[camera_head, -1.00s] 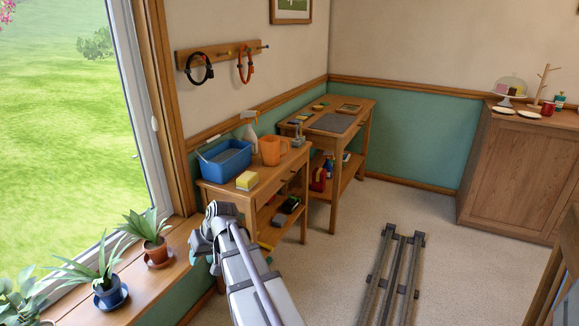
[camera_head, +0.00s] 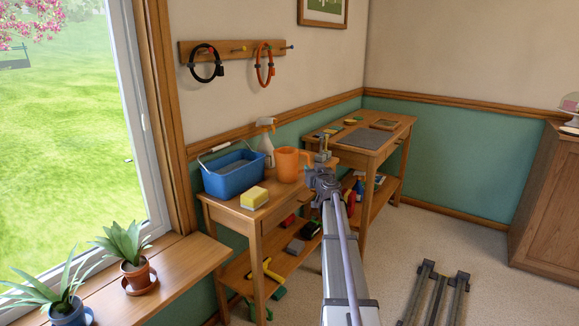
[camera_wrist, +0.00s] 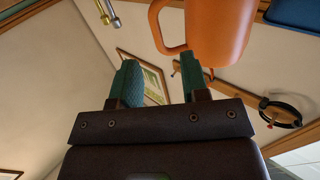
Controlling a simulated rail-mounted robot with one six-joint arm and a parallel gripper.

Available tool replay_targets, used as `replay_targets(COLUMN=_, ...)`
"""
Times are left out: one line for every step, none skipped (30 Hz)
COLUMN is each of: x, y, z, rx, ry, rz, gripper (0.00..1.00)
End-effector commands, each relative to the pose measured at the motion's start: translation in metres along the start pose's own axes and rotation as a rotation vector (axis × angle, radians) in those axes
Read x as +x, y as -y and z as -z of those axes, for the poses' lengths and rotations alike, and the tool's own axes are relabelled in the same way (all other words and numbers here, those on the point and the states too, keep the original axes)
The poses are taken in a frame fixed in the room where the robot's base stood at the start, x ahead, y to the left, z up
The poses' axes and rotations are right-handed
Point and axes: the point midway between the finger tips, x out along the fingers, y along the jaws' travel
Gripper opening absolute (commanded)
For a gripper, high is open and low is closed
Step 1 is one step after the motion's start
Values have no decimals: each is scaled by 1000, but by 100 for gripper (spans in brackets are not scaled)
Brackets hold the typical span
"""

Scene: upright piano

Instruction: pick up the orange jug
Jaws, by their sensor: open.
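The orange jug (camera_head: 287,166) stands upright on the near wooden table (camera_head: 262,212), with its handle on the right side. My gripper (camera_head: 322,168) is just to the right of the jug in the head view, partly hidden by my own wrist. In the wrist view my gripper (camera_wrist: 161,72) has its two teal fingers apart with nothing between them. The orange jug (camera_wrist: 218,32) shows there at the top, beyond the fingertips. Its handle is roughly ahead of the gap between the fingers.
A blue tub (camera_head: 233,176) and a yellow sponge (camera_head: 254,197) sit left of the jug. A white spray bottle (camera_head: 266,145) stands behind it. A second table (camera_head: 372,138) stands beyond, and floor rails (camera_head: 440,290) lie at right.

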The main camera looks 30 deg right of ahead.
Motion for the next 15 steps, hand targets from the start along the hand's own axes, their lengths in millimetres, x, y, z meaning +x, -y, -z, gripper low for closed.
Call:
replay_targets(x=14, y=-1, z=0, rx=0, ry=0, rz=1, gripper=42)
replay_targets(x=20, y=-1, z=0, rx=0, ry=0, rz=1, gripper=42)
replay_targets(x=25, y=0, z=0, rx=0, ry=0, rz=1, gripper=42)
replay_targets(x=28, y=0, z=0, rx=0, ry=0, rz=1, gripper=42)
replay_targets(x=29, y=0, z=0, rx=0, ry=0, rz=1, gripper=42)
replay_targets(x=29, y=0, z=0, rx=0, ry=0, rz=1, gripper=42)
replay_targets(x=29, y=0, z=0, rx=0, ry=0, rz=1, gripper=42)
replay_targets(x=30, y=0, z=0, rx=0, ry=0, rz=1, gripper=42)
replay_targets(x=33, y=0, z=-1, rx=1, ry=0, rz=2, gripper=42)
replay_targets(x=36, y=-1, z=-1, rx=1, ry=0, rz=2, gripper=42)
replay_targets(x=41, y=-1, z=-1, rx=1, ry=0, rz=2, gripper=42)
replay_targets(x=49, y=-2, z=-2, rx=1, ry=0, rz=2, gripper=42)
replay_targets(x=56, y=-3, z=-2, rx=1, ry=0, rz=2, gripper=42)
replay_targets(x=62, y=-3, z=-3, rx=1, ry=0, rz=2, gripper=42)
replay_targets(x=70, y=-3, z=-2, rx=1, ry=0, rz=3, gripper=42)
